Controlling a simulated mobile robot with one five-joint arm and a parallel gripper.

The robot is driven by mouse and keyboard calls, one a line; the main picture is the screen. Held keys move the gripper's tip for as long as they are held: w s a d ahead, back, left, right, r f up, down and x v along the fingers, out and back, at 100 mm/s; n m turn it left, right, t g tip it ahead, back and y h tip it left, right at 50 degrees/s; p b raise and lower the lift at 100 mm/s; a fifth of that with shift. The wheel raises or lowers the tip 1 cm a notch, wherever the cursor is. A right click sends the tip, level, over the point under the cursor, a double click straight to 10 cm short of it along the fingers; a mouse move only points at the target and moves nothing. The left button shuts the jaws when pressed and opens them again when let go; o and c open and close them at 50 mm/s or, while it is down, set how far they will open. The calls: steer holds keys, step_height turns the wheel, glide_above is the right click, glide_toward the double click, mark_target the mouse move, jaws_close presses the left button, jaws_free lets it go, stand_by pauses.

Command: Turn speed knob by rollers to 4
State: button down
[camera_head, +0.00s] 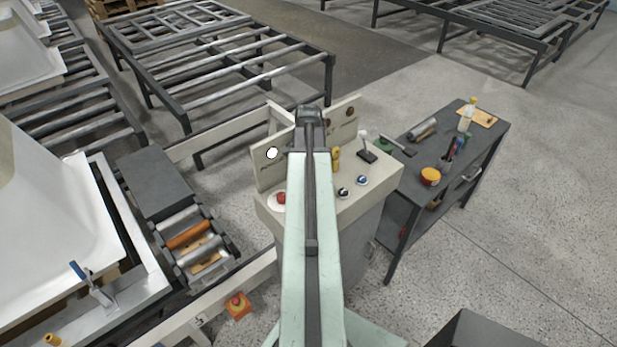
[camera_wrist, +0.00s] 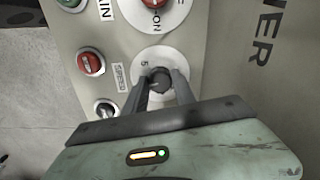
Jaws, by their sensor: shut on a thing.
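In the wrist view the dark round speed knob (camera_wrist: 160,80) sits on a white dial plate with a "5" printed on it. A small "SPEED" label is beside it on the beige panel. My gripper (camera_wrist: 161,88) has its two fingers on either side of the knob, shut on it. The fingers cover part of the dial, and I cannot read the knob's pointer. In the head view my arm hides the gripper and the knob at the control desk (camera_head: 360,196). The rollers (camera_head: 188,236), grey and orange, stand left of the desk.
In the wrist view a red button (camera_wrist: 91,64), a black knob (camera_wrist: 104,108) and a red switch (camera_wrist: 150,4) are close to my fingers. In the head view a dark tool table (camera_head: 404,184) stands right of the desk.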

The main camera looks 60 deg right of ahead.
steer(key=shift+m, duration=0.8)
steer(key=c, duration=1)
jaws_free()
step_height(320, 180, up, 8)
steer(key=p, duration=0.8)
steer(key=shift+f, duration=0.1)
steer(key=shift+s, duration=0.1)
